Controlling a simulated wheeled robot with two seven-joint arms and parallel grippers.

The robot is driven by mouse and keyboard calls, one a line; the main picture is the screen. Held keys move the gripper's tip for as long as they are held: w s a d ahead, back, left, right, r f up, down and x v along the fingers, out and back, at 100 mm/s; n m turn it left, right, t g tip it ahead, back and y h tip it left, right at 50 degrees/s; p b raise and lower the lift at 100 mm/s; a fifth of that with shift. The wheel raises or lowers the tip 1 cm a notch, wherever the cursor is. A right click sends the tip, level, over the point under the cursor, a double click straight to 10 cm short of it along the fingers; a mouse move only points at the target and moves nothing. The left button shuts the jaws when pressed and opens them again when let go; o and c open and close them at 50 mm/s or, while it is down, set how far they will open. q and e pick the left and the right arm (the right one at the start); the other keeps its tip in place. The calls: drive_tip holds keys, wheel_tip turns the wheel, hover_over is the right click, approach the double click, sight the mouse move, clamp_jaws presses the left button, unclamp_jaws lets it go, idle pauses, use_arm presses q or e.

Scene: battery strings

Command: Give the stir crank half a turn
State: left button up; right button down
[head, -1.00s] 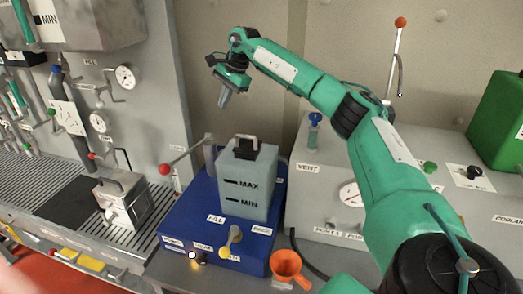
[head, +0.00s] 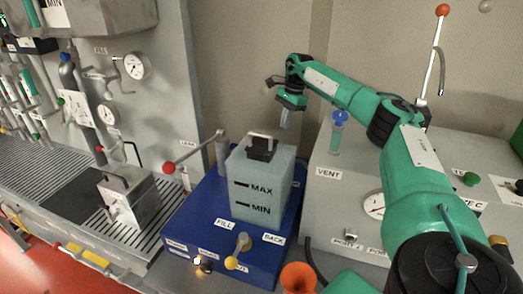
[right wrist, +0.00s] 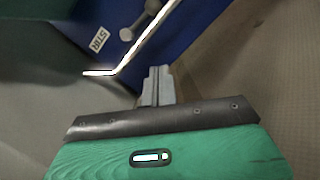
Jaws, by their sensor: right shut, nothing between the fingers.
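A blue box (head: 190,215) carries a translucent tank (head: 262,185) marked MAX and MIN. In the right wrist view a STIR label (right wrist: 100,39) is on the blue box (right wrist: 190,15). Beside it a bright bent metal rod (right wrist: 143,45), which looks like the stir crank, runs down and then left. I cannot make it out in the head view. My right gripper (head: 285,119) is shut and empty, behind and above the tank's right side. In the right wrist view its fingertips (right wrist: 160,70) are near the rod; contact cannot be told. My left gripper is not in view.
A red-knobbed lever (head: 194,153) sticks out left of the tank. A yellow-knobbed lever (head: 238,254) and an orange funnel (head: 298,278) are in front. A grey VENT cabinet (head: 330,200) stands to the right. The wall is close behind the gripper.

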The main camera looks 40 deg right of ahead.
drive_tip(key=p+x, duration=0.3)
drive_tip(key=x, duration=0.6)
drive_tip(key=shift+s, duration=0.1)
drive_tip(key=a, duration=0.1)
drive_tip(key=a+p, duration=0.1)
drive_tip(key=f+p, duration=0.1)
drive_tip(key=shift+w+a+f, duration=0.1)
drive_tip(key=shift+w+a, duration=0.2)
drive_tip(key=shift+a, duration=0.1)
drive_tip(key=shift+a+f+p, duration=0.15)
drive_tip(key=shift+a+p, duration=0.25)
drive_tip(key=shift+a, duration=0.15)
drive_tip(key=shift+w+f, duration=0.1)
drive_tip(key=shift+f, duration=0.05)
